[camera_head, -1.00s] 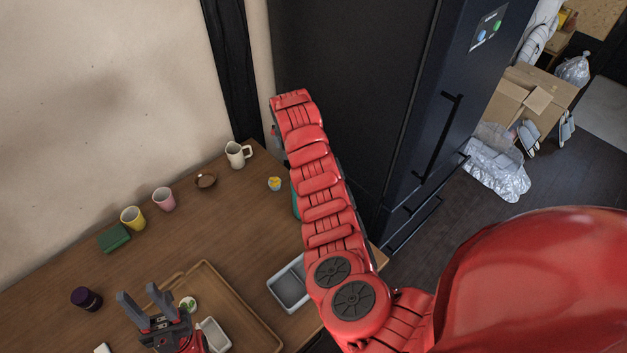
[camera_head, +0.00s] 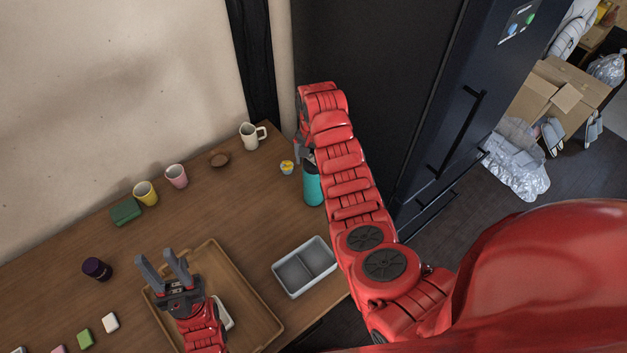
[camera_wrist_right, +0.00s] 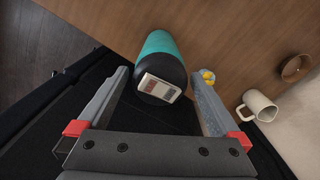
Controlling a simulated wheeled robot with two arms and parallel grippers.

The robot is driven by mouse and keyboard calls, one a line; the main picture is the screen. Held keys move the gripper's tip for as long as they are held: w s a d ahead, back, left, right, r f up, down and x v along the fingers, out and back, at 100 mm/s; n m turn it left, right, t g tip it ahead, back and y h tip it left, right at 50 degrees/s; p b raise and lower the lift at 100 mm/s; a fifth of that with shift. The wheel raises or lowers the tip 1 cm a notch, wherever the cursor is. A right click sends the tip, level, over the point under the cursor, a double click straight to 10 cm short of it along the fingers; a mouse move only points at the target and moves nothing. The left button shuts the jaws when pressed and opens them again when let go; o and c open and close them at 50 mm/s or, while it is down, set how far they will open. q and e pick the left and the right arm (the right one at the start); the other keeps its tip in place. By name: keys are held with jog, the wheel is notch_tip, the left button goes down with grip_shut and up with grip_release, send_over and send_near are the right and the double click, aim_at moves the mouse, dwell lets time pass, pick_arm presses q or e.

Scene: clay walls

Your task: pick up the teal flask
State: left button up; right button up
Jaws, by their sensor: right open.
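The teal flask (camera_head: 313,188) has a dark lid and stands at the right end of the wooden table, partly hidden by my right arm in the head view. In the right wrist view the flask (camera_wrist_right: 161,48) shows from its lid end, with a pale label on the dark part. My right gripper (camera_wrist_right: 160,78) is open, with the flask in line between its fingers; contact is not visible. In the head view my right gripper (camera_head: 303,150) is mostly hidden, close to the flask's top. My left gripper (camera_head: 160,262) is open and empty above the brown tray (camera_head: 262,306).
A small yellow-topped item (camera_head: 287,167) stands close to the flask, with a white mug (camera_head: 250,136) behind. A grey divided container (camera_head: 304,267) sits in front. The dark fridge (camera_head: 375,90) rises just right of the table. Cups and small blocks line the left side.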

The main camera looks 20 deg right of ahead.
aim_at(314, 181)
jog(key=shift+f, duration=0.7)
jog(key=shift+f+p, duration=0.8)
jog(key=shift+p, duration=0.05)
jog(key=shift+f, duration=0.6)
jog(key=shift+w+d+f, duration=0.1)
jog(key=shift+f, duration=1.2)
grip_shut()
